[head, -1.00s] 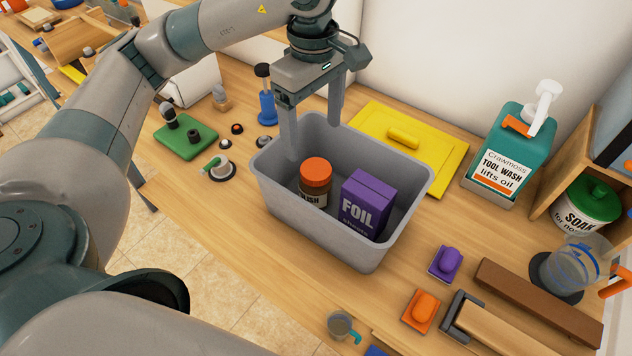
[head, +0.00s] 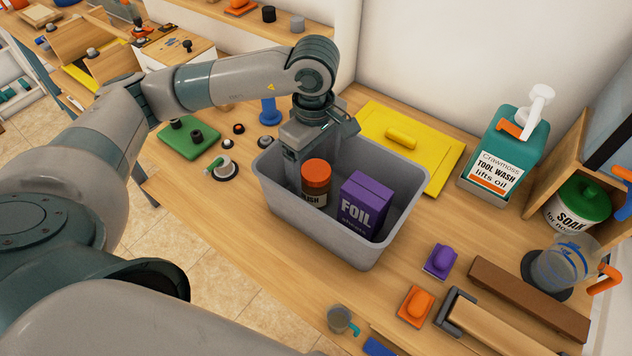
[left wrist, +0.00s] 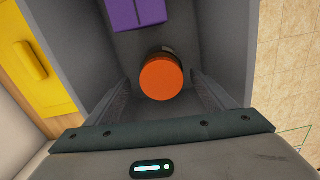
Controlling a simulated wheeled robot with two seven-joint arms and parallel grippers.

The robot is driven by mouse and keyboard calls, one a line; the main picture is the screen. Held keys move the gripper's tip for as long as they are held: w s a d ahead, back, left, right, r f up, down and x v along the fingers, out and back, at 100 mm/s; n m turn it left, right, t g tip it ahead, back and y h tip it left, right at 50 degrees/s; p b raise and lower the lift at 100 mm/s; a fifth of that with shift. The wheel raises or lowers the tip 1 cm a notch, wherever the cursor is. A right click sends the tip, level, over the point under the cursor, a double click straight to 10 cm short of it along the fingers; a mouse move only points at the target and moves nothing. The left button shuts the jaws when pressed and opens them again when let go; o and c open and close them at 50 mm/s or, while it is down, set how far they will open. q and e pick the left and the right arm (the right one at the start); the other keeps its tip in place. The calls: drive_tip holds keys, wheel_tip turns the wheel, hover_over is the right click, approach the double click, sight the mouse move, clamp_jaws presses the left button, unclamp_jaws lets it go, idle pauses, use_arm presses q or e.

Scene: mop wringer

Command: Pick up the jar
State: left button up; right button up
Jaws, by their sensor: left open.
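The jar (head: 316,184) has an orange lid and a dark label. It stands upright in the grey bin (head: 318,240), beside the purple foil box (head: 364,207). My left gripper (head: 312,180) reaches down into the bin at the jar, with its fingers pointing down and open. In the left wrist view the orange lid (left wrist: 161,77) lies ahead between the two spread fingers (left wrist: 160,95), with a gap visible on each side. In the head view one finger is at the jar's left, and the other is mostly hidden. My right gripper is not in view.
The bin walls surround the gripper closely. A yellow lidded panel (head: 432,160) lies behind the bin, and a teal tool wash bottle (head: 505,150) stands at the right. Purple (head: 440,260) and orange (head: 415,305) knobbed blocks lie in front right.

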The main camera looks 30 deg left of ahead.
use_arm(q)
drive_tip(key=shift+s+d+f+p, duration=0.1)
drive_tip(key=shift+s+f+p, duration=0.05)
drive_tip(key=shift+f+p, duration=0.4)
drive_tip(key=f+p, duration=0.1)
drive_tip(key=f, duration=0.1)
drive_tip(key=shift+s+d+f+p, duration=0.15)
drive_tip(key=shift+d+f+p, duration=0.05)
drive_tip(key=shift+f+p, duration=0.2)
drive_tip(key=shift+f, duration=0.65)
drive_tip(key=c, duration=1.3)
drive_tip(key=shift+r, duration=0.15)
drive_tip(key=shift+c, duration=0.2)
